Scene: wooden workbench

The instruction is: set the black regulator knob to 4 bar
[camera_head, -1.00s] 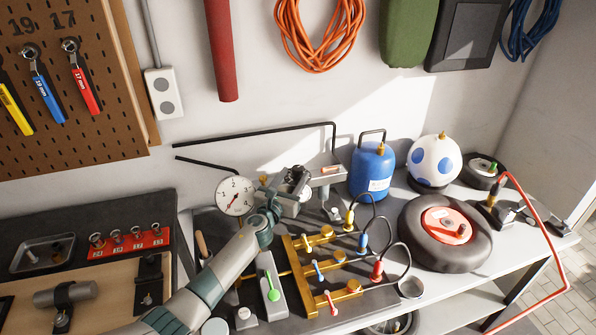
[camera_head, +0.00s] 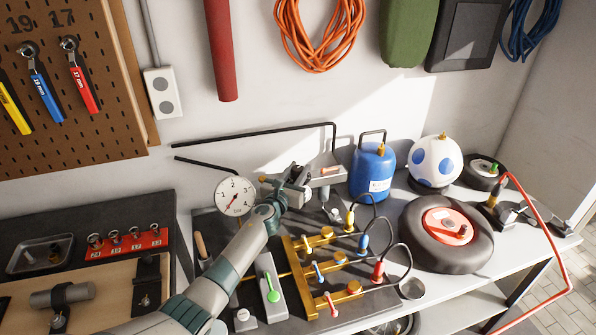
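The pressure gauge (camera_head: 236,196) has a white round dial with numbers 1 to 4 readable. Its thin needle points to the lower left, near the low end of the scale. My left arm reaches in from the bottom, and my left gripper (camera_head: 293,186) is at the grey regulator body (camera_head: 326,176) just right of the gauge. A small dark shape at the gripper's tips looks like the black regulator knob (camera_head: 297,172), mostly hidden by the gripper. I cannot tell whether the fingers grip it. My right gripper is not in view.
A brass manifold (camera_head: 322,265) with coloured valve levers and black hoses stands right of my arm. A grey block with a green-tipped lever (camera_head: 271,290) is close beside the arm. A blue tank (camera_head: 372,172) and a wheel (camera_head: 446,232) stand farther right.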

